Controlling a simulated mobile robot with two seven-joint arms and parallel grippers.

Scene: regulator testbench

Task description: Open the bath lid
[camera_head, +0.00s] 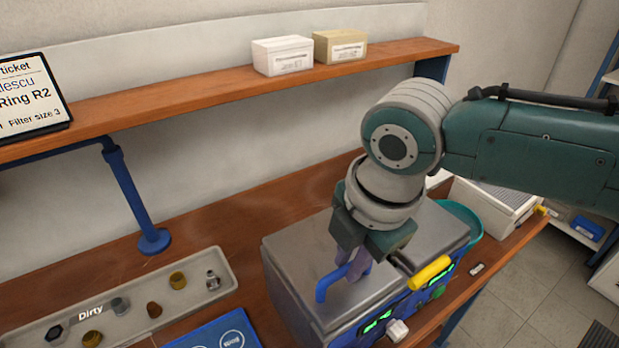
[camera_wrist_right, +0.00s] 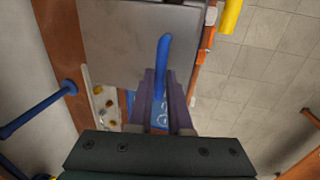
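The bath (camera_head: 345,325) is a box with a grey metal lid (camera_head: 300,248) and a blue front with green displays, standing on the bench. The lid looks closed and flat; it also shows in the right wrist view (camera_wrist_right: 125,45). A blue bar handle (camera_head: 322,288) is on the lid. My right gripper (camera_head: 355,266) is over the lid, with its purple fingers closed on either side of the blue handle, which lies between them in the right wrist view (camera_wrist_right: 164,50). Exact finger contact is partly hidden. My left gripper is not in view.
A yellow handle (camera_head: 430,272) and a white knob (camera_head: 398,330) stick out at the bath's front. A tray marked Dirty (camera_head: 55,310) with small parts lies left, beside a blue mat (camera_head: 215,335). A shelf (camera_head: 220,90) with two boxes runs behind. A teal bowl (camera_head: 463,218) stands right.

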